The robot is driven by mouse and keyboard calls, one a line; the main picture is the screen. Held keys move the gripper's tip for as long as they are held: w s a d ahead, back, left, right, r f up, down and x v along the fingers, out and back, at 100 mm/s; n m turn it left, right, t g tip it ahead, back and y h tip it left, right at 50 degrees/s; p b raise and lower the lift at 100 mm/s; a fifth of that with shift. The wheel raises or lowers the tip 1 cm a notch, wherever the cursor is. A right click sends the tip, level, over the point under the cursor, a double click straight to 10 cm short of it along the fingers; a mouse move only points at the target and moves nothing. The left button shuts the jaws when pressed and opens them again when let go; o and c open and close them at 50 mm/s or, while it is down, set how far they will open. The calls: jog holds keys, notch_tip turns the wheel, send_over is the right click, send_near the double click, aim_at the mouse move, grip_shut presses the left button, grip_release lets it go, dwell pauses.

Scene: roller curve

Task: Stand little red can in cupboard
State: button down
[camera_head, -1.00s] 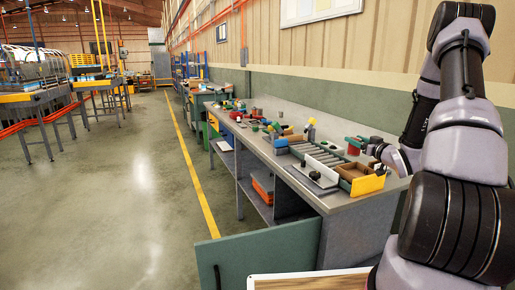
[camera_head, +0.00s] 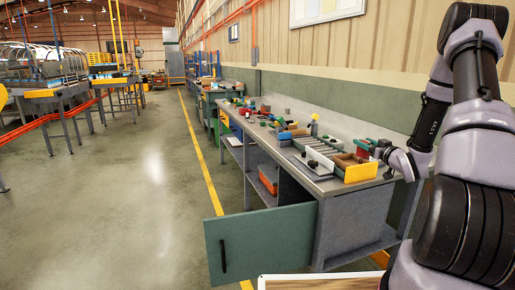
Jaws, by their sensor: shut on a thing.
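My gripper (camera_head: 378,151) is at the right, above the near end of the workbench, small and partly hidden by its own wrist. It is shut on the little red can (camera_head: 363,152), of which only a small red patch shows. The cupboard is under the near end of the bench. Its green door (camera_head: 262,243) with a black handle stands wide open toward me. The cupboard's inside is mostly hidden behind the door and the bench's end panel.
The floor to the left is clear.

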jog(key=shift+a+f, duration=0.15)
jog(key=shift+a, duration=0.3)
jog(key=s+a+f+m+h, duration=0.2)
jog(key=a+f+m+h, duration=0.15)
jog(key=a+f, duration=0.65)
jog(key=s+a+r+h, duration=0.1)
jog(key=s+a+r, duration=0.1)
jog(key=s+r, duration=0.2)
jog(key=shift+s+r+n+t, duration=0.25)
jog(key=shift+s+n+t, duration=0.1)
jog(key=shift+s, duration=0.55)
